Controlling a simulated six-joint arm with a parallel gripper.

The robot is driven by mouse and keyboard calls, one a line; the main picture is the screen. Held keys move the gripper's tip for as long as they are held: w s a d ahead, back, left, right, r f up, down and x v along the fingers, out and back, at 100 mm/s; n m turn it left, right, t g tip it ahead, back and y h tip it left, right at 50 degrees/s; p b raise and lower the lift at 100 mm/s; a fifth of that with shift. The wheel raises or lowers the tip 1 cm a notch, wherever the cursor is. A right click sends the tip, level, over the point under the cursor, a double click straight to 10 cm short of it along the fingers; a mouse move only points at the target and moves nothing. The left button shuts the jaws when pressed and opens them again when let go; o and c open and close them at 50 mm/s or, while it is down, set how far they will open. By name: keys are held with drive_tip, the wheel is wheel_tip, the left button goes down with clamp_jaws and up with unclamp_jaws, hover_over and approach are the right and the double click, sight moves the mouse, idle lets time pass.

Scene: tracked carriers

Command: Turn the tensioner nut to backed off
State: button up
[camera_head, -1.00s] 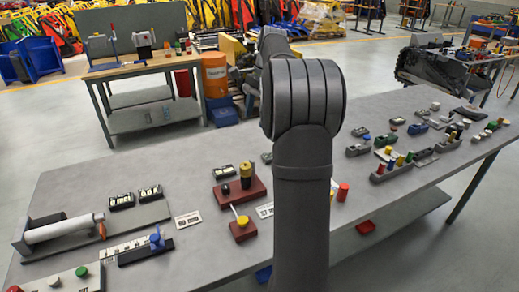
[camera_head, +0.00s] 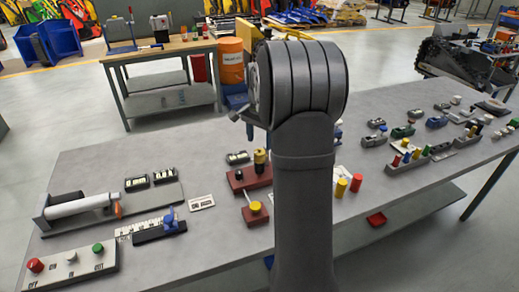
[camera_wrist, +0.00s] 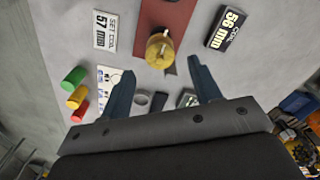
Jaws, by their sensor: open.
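No part is labelled as the tensioner nut. A round brass-yellow knob (camera_wrist: 159,50) stands on a dark red base (camera_wrist: 167,14) in the wrist view. A yellow-and-black post (camera_head: 260,162) on a red base (camera_head: 247,180) in the head view is probably the same part. My gripper (camera_wrist: 160,66) is open and empty. The knob appears just beyond the fingertips, roughly centred between them; contact is not visible. A dark display (camera_wrist: 229,29) reads "COIL 56 mm". A white card (camera_wrist: 105,31) reads "SET COIL 57 mm".
Green (camera_wrist: 74,76), yellow (camera_wrist: 77,97) and red (camera_wrist: 80,111) cylinders stand left in the wrist view. A smaller red block with a yellow knob (camera_head: 255,207) and slanted rod sits in front of the base. Other fixtures line the bench; its back left is clear.

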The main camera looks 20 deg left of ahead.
sight(259, 155)
drive_tip(key=shift+f, duration=2.3)
drive_tip(key=shift+c, duration=0.3)
drive_tip(key=c, duration=0.9)
